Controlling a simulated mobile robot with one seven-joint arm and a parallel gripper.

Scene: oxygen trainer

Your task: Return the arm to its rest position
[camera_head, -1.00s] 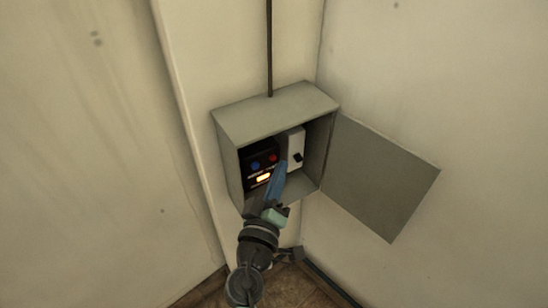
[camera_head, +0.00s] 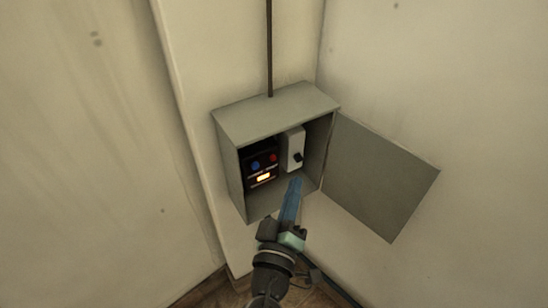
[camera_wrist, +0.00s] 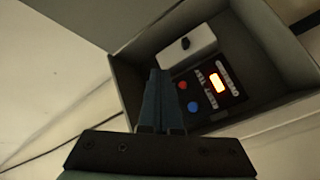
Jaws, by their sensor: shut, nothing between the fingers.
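My gripper (camera_head: 293,183) is shut and empty, its blue fingers pointing up in front of the lower right part of the open grey box. In the wrist view my gripper (camera_wrist: 158,75) shows its two fingers together, with the box beyond them. My arm reaches up from the bottom of the head view. I cannot tell from these frames whether the fingertips are just inside the box opening or just in front of it.
The grey wall box (camera_head: 232,165) holds a black panel (camera_head: 258,172) with a blue button, a red button and a lit orange display. A white unit (camera_head: 293,140) with a black knob sits beside it. The box door (camera_head: 385,180) stands open to the right. Walls meet behind.

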